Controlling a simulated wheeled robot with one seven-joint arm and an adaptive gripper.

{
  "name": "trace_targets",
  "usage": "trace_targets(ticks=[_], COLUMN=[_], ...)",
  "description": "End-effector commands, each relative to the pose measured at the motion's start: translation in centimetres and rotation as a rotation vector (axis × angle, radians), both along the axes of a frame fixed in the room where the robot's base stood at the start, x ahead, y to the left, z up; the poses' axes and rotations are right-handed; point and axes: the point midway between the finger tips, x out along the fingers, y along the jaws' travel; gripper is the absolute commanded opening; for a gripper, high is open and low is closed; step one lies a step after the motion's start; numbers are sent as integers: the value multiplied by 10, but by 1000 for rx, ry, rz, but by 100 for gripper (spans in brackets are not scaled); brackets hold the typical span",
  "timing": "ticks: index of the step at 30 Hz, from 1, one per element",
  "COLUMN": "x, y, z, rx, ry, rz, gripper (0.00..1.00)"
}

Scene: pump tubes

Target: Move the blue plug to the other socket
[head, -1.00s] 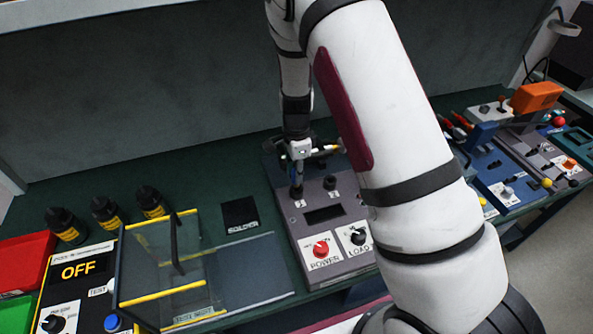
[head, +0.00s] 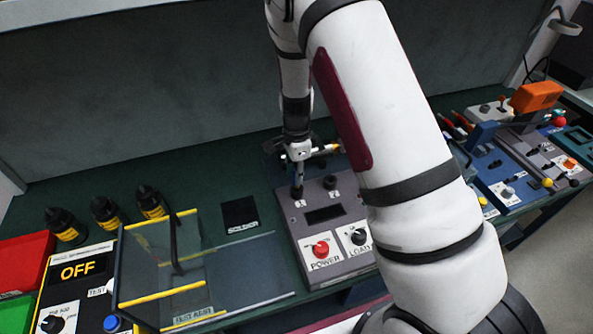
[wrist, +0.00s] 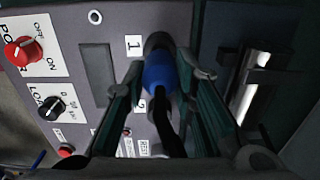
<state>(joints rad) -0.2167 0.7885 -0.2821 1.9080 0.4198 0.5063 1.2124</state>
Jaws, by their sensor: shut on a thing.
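The blue plug (wrist: 160,73) is between the two fingers of my gripper (wrist: 160,85) in the wrist view, and the gripper is shut on it. Its black cable (wrist: 168,130) trails toward the camera. The plug's front end meets the dark round socket (wrist: 157,42) beside the label 1; how deep it sits I cannot tell. In the head view my gripper (head: 297,188) points down at the left socket of the grey unit (head: 325,265). The other socket (head: 330,182) is to its right, a dark round fitting with nothing in it that I can see; in the wrist view it is hidden.
The unit has a red POWER knob (head: 320,249), a black LOAD knob (head: 358,237) and a dark display (head: 325,214). A clear yellow-edged guard (head: 165,290) stands to the left. Blue and grey control panels (head: 500,180) lie to the right of my arm.

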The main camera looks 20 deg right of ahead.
Motion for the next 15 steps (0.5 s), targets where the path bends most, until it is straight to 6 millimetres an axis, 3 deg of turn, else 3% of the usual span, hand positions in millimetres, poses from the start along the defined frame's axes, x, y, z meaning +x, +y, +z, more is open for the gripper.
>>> trace_targets(ticks=[15], x=[0], y=[0], z=[-12], rx=[0], ry=[1], rz=[0], gripper=[0])
